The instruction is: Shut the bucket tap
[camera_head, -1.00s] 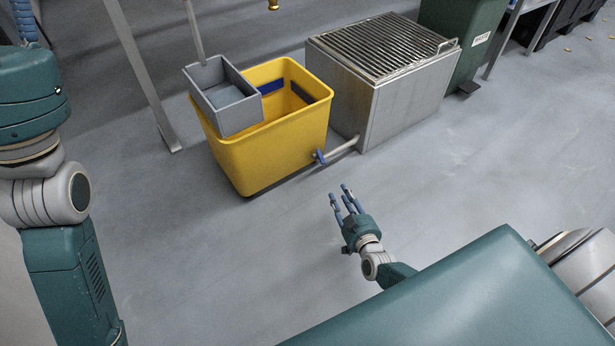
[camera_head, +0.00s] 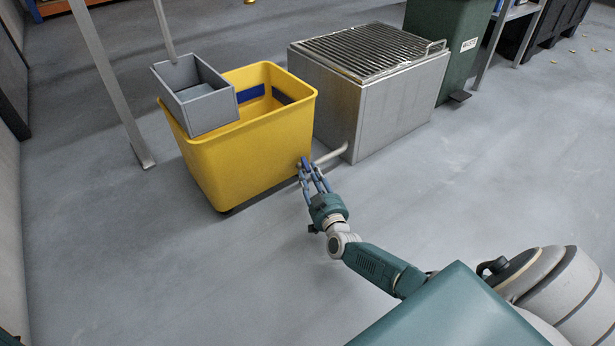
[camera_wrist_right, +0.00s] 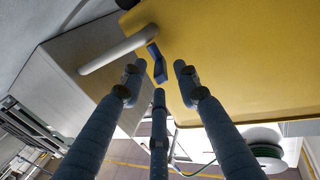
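The yellow bucket (camera_head: 235,155) stands on the floor, with a pipe (camera_head: 331,155) running from its lower right side to the metal box. The tap's blue lever (camera_wrist_right: 157,64) shows in the right wrist view by the yellow wall, near the pipe's end. My right gripper (camera_head: 310,172) is at this lower corner of the bucket. In the right wrist view its three fingers (camera_wrist_right: 158,77) are spread apart, with the lever just ahead of and between the tips. I cannot tell if any finger touches it. In the head view the fingers largely cover the tap. My left gripper is out of view.
The floor in front is clear.

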